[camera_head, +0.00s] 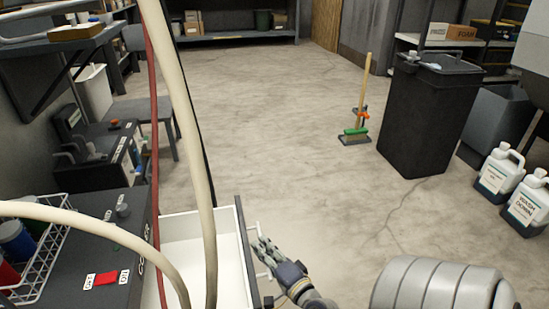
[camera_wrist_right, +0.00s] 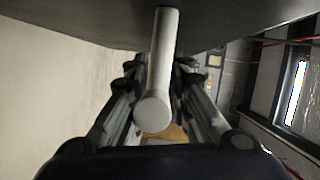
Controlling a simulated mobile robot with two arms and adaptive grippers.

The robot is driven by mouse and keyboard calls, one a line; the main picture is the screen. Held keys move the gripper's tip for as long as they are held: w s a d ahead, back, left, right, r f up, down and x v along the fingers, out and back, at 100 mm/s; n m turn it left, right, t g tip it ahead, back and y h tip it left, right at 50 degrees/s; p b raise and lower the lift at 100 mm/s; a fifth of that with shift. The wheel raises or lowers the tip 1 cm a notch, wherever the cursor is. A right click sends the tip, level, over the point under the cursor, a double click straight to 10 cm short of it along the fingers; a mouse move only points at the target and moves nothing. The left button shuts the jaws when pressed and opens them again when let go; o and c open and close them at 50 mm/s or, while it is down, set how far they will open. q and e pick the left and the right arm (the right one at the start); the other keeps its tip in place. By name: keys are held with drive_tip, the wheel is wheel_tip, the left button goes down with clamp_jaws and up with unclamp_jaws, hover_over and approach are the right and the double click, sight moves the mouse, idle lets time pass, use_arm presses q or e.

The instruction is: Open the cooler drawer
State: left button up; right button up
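The cooler drawer (camera_head: 226,272) stands pulled out from the dark cabinet (camera_head: 128,215) at the lower left of the head view. Its white inside shows and looks empty where visible; pale hoses cross in front of part of it. The drawer has a dark front panel (camera_head: 247,252) with a pale bar handle (camera_head: 252,228) on its outer side. My right gripper (camera_head: 265,250) is at this handle. In the right wrist view the handle bar (camera_wrist_right: 166,60) runs between the two fingers, which close in on both its sides. My left gripper is not in view.
A wire basket (camera_head: 42,262) with cans and a red switch plate (camera_head: 106,278) are on the cabinet top. A black bin (camera_head: 423,120), a broom (camera_head: 357,125) and white jugs (camera_head: 500,170) stand at the right. The floor between is clear.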

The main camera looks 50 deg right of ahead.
drive_tip(key=v, duration=1.1)
drive_tip(key=shift+s, duration=0.25)
